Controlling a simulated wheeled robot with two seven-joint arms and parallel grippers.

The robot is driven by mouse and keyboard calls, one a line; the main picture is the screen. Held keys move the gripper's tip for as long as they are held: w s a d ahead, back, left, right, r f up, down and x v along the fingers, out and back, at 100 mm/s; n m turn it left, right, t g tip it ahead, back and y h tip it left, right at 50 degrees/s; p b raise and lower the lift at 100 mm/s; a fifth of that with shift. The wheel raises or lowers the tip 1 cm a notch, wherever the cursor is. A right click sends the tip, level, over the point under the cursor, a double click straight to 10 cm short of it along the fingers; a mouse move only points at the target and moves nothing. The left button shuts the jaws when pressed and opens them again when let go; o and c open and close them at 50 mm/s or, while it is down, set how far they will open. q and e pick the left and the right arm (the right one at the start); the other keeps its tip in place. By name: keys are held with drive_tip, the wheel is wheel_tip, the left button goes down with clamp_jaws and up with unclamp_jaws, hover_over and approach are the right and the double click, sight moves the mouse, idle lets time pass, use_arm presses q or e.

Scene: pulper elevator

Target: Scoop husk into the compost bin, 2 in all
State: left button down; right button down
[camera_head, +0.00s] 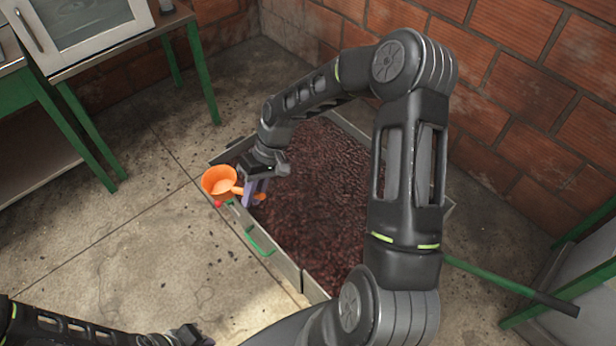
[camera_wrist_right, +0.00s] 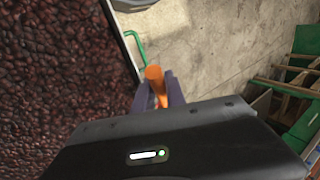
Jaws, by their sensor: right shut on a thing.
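An orange scoop (camera_head: 219,180) hangs just outside the left edge of a low box (camera_head: 288,266). Its bowl faces up, and no husk shows in it. Dark red-brown husk (camera_head: 325,215) fills the box. My right gripper (camera_head: 256,193) is shut on the scoop's handle above the box's rim. In the right wrist view the orange handle (camera_wrist_right: 155,78) stands between the purple fingers, with the husk (camera_wrist_right: 55,70) to the left. My left gripper (camera_head: 188,338) is at the bottom edge; its fingers are unclear. I cannot identify a separate compost bin.
A green handle (camera_head: 257,243) sticks out from the box's near side. A green-legged table with a cabinet (camera_head: 85,30) stands at the back left. A green pole (camera_head: 500,278) reaches out at the right. Brick walls close off the back. Bare floor (camera_head: 150,240) lies left.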

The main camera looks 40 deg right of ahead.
drive_tip(key=s+d+r+g+h+p, duration=0.2)
drive_tip(key=s+d+r+h+p, duration=0.2)
drive_tip(key=s+d+r, duration=0.4)
drive_tip(key=shift+s+d+m+g+p, duration=0.3)
drive_tip(key=shift+s+d+p, duration=0.4)
drive_tip(key=shift+d, duration=0.55)
drive_tip(key=shift+f, duration=0.1)
wheel_tip(320, 180, down, 18)
drive_tip(key=b, duration=1.4)
drive_tip(key=shift+f, duration=0.15)
drive_tip(key=p, duration=0.4)
